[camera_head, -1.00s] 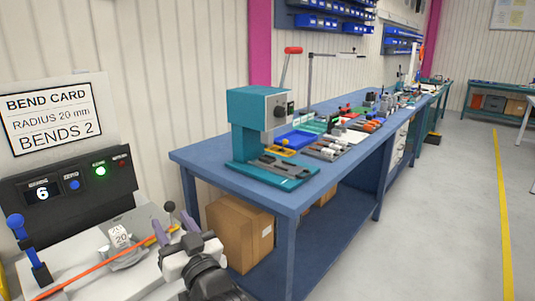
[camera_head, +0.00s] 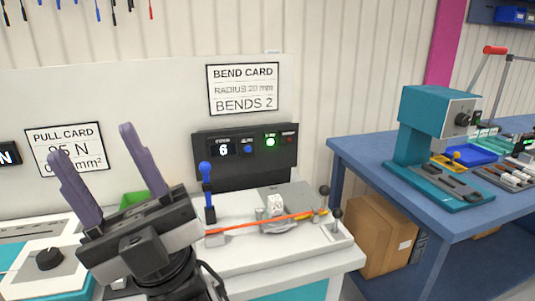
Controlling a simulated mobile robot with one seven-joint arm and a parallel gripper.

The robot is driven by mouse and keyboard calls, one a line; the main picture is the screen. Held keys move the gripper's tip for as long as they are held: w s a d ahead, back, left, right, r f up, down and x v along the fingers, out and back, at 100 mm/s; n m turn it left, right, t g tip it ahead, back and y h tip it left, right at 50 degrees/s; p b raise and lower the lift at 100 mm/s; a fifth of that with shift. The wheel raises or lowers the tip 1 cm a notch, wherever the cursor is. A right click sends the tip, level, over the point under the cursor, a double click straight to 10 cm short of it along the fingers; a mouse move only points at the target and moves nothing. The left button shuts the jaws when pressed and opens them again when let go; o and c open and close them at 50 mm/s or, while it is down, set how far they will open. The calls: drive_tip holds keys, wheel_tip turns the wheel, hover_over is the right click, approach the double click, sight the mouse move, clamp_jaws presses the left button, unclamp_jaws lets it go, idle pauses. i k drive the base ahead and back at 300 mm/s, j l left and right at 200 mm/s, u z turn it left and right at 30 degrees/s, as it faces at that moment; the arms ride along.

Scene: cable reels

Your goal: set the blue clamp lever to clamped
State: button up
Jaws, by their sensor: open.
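The blue clamp lever (camera_head: 207,188) stands upright at the left end of the bending fixture, with a blue ball knob on top. An orange cable (camera_head: 255,225) runs from near its base to the right, past a grey block marked 20 (camera_head: 275,215). My gripper (camera_head: 97,168) is at the left, nearer the camera, with its two purple fingers pointing up and spread apart. It is empty and does not touch the lever. Part of the bench left of the lever is hidden behind my gripper.
A dark control panel (camera_head: 245,157) with a lit green lamp stands behind the fixture. Black-knobbed levers (camera_head: 336,214) stand at its right end. A blue workbench with a teal press (camera_head: 433,130) is at the right. A black dial (camera_head: 49,258) is at the lower left.

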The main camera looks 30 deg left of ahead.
sight(205, 167)
drive_tip(key=j+u, duration=0.15)
drive_tip(key=u, duration=1)
